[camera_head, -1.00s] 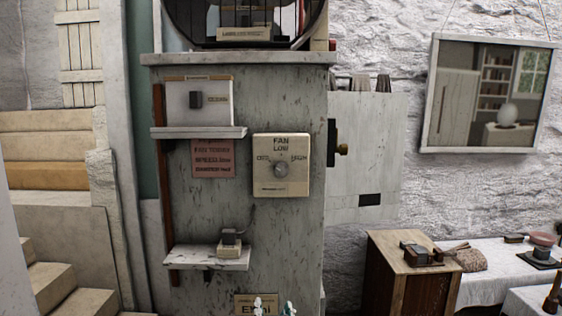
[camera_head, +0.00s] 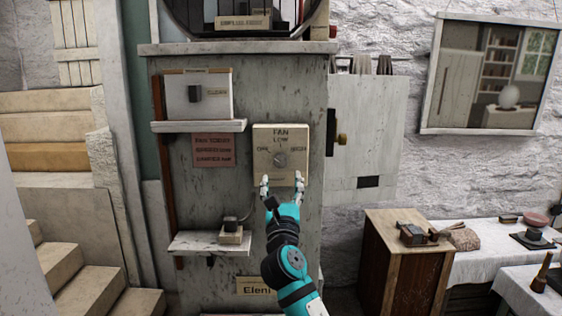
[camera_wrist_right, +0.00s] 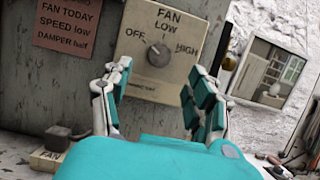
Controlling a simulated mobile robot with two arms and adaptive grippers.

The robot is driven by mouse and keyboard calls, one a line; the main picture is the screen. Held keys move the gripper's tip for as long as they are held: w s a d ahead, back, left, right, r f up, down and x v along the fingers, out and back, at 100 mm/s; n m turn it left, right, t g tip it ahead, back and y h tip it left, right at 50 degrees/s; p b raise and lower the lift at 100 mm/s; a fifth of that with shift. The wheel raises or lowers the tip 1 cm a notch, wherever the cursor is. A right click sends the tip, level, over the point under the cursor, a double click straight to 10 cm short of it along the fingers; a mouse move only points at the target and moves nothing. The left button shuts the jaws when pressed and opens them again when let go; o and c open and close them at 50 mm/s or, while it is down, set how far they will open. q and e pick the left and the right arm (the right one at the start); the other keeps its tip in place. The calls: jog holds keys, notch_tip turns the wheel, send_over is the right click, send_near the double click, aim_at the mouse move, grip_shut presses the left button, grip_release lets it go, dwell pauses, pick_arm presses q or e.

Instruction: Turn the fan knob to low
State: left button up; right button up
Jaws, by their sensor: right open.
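The fan panel (camera_head: 262,180) is a cream plate on the grey column, marked OFF at left, LOW at top and HIGH at right. Its round grey fan knob (camera_head: 280,159) sits in the middle; it also shows in the right wrist view (camera_wrist_right: 158,54), where its mark seems to lean towards OFF. My right gripper (camera_head: 282,179) is open, its fingers apart just below the knob in the head view. In the right wrist view the gripper (camera_wrist_right: 158,75) has a finger on either side of the knob, with nothing between them. I cannot tell its distance from the panel. My left gripper is out of view.
A pink note (camera_wrist_right: 70,27) reads "FAN TODAY, SPEED low, DAMPER half". A switch box (camera_head: 210,98) and a small shelf (camera_head: 210,243) with a plug-like block (camera_head: 231,232) are at left. A hanging board (camera_head: 365,140) and wooden cabinet (camera_head: 400,265) stand at right.

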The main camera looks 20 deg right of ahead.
aim_at(279, 164)
jog(key=x, duration=0.6)
jog(key=shift+w+d+r+p, duration=0.1)
jog(key=shift+w+p, duration=0.25)
jog(key=shift+p, duration=0.05)
jog(key=c, duration=1.1)
jog(key=shift+m+h+b, duration=0.5)
jog(key=shift+m+b, duration=0.5)
jog(key=shift+b, duration=0.05)
jog(key=shift+c, duration=0.2)
jog(key=m+g+h+b, duration=0.1)
jog(key=m+b, duration=0.1)
jog(key=m, duration=0.1)
jog(key=m+g+h+b, duration=0.1)
jog(key=m+b, duration=0.1)
jog(key=m, duration=0.1)
jog(key=shift+a+h, duration=0.2)
jog(key=shift+h, duration=0.2)
jog(key=m+g+h+b, duration=0.1)
jog(key=m, duration=0.2)
jog(key=shift+w+m, duration=0.1)
jog(key=shift+m, duration=0.2)
jog(key=shift+a+r+m+g+h+b, duration=0.15)
jog(key=shift+m+g, duration=0.35)
jog(key=shift+m, duration=0.6)
jog(key=shift+m+g+h+b, duration=0.2)
jog(key=shift+m+g, duration=0.3)
jog(key=shift+m, duration=0.6)
